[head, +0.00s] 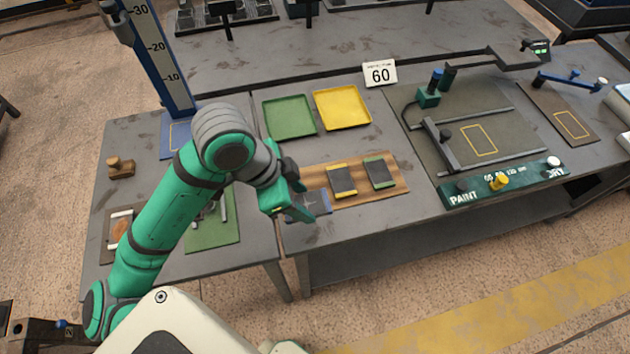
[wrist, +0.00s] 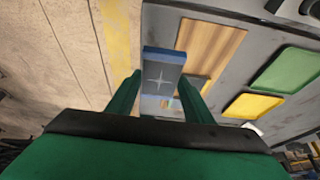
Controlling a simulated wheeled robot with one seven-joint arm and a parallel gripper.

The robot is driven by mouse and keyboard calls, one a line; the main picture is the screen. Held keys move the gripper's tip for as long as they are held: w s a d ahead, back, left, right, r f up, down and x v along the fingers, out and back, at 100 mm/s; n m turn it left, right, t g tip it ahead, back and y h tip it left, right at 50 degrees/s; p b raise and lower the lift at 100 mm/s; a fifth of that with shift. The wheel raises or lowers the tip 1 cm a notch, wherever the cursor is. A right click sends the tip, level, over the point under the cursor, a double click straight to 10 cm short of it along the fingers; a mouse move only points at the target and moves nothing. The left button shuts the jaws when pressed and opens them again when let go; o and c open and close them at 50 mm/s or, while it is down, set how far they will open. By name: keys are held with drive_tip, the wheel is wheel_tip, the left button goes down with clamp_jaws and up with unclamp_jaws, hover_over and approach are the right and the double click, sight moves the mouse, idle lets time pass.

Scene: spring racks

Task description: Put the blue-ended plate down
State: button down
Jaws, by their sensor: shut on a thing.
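The blue-ended plate (head: 319,200) is dark grey with a blue end. In the wrist view the plate (wrist: 162,74) sits between the two green fingers of my gripper (wrist: 160,88), with a pale cross mark on its face. My gripper (head: 303,203) is shut on it in the head view, at the left end of the wooden board (head: 397,170). I cannot tell whether the plate touches the surface below. A yellow-ended plate (head: 342,181) and a green-ended plate (head: 379,173) lie on the board to the right.
A green tray (head: 290,117) and a yellow tray (head: 342,107) lie behind the board. A sign reading 60 (head: 380,74) stands behind them. A paint station (head: 503,183) is at the right. A green mat (head: 213,235) and a height scale (head: 159,55) are at the left.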

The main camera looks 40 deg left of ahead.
drive_tip(key=w+a+f, duration=0.1)
drive_tip(key=w+f, duration=0.1)
drive_tip(key=w+a+f, duration=0.2)
drive_tip(key=w, duration=0.1)
drive_tip(key=w+a+f, duration=0.2)
drive_tip(key=shift+w+a+f, duration=0.1)
drive_tip(key=shift+w+f, duration=0.25)
drive_tip(key=shift+w, duration=0.05)
drive_tip(key=shift+w+a+f, duration=0.35)
drive_tip(key=shift+w+f, duration=0.2)
drive_tip(key=shift+f, duration=0.2)
drive_tip(key=shift+w+f, duration=0.1)
drive_tip(key=shift+f, duration=1.55)
drive_tip(key=shift+f, duration=0.15)
drive_tip(key=c, duration=0.9)
unclamp_jaws()
